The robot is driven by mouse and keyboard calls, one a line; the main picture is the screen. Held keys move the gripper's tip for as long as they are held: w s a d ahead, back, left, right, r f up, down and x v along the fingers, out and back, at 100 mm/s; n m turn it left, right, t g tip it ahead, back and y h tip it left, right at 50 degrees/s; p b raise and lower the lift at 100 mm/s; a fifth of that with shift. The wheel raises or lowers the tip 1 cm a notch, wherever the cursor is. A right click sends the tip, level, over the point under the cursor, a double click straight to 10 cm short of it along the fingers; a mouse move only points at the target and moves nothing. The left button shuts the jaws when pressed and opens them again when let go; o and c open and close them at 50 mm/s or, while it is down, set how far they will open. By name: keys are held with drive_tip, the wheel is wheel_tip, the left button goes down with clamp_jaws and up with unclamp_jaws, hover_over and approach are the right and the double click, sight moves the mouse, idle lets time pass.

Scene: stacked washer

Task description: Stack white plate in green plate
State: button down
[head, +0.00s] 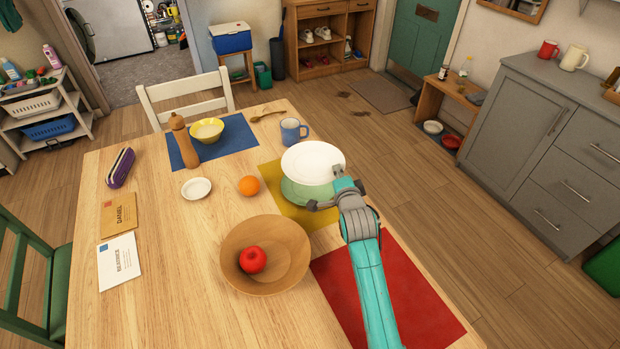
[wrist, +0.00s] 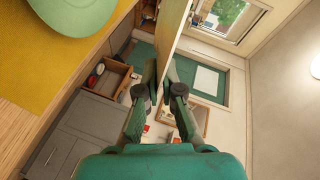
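The white plate (head: 313,160) is in my gripper (head: 328,188), held by its near right rim above the green plate (head: 304,192). It hides much of the green plate in the head view. In the wrist view the white plate (wrist: 173,30) shows nearly edge-on between the fingertips (wrist: 162,80). The green plate (wrist: 75,10) lies apart from it at the upper left, on the yellow placemat (wrist: 30,70). The exact gap between the plates is hard to tell in the head view.
A wooden bowl (head: 290,271) with a red apple (head: 253,260) and an orange (head: 249,186) stand left of my arm. A blue mug (head: 291,131) is just behind the plates. A red placemat (head: 420,310) lies bare beside my arm.

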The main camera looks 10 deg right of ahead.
drive_tip(key=shift+f, duration=4.75)
drive_tip(key=shift+f, duration=0.4)
drive_tip(key=shift+f, duration=0.1)
drive_tip(key=c, duration=1.3)
unclamp_jaws()
drive_tip(key=shift+f, duration=0.15)
